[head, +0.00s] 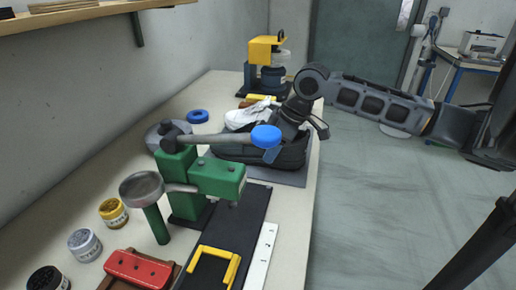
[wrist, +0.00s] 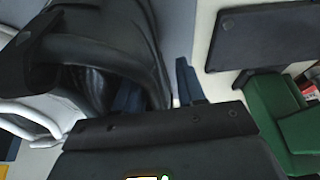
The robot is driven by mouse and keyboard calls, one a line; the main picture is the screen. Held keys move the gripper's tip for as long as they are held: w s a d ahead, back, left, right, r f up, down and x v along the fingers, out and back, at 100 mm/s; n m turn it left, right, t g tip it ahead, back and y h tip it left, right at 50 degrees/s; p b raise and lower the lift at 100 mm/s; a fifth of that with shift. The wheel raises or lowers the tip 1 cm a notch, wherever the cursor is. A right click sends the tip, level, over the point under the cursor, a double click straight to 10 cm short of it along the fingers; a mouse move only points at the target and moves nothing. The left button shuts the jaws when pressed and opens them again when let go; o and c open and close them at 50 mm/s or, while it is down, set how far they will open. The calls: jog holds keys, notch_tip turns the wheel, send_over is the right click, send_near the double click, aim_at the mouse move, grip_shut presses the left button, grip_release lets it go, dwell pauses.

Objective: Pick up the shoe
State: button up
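A white shoe-like thing (head: 248,115) shows on the bench, partly behind my arm; in the wrist view a white piece (wrist: 28,122) lies at the left. A black leather thing, a bag or a shoe (head: 285,153), sits beside it on a grey mat. It fills the upper left of the wrist view (wrist: 105,25), with a dark opening. My gripper (head: 274,150) is low over this black thing, partly hidden behind a blue knob. In the wrist view its fingers (wrist: 157,88) stand apart, one at the opening and one outside, with black leather between them.
A green press (head: 215,178) with a long lever ending in the blue knob (head: 266,136) stands in front. A yellow machine (head: 264,52) stands behind. Jars, a red block (head: 143,268) and a yellow bracket (head: 215,262) are nearer.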

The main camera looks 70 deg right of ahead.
jog(key=shift+f, duration=0.25)
dwell(0.5)
jog(key=shift+c, duration=0.3)
grip_shut()
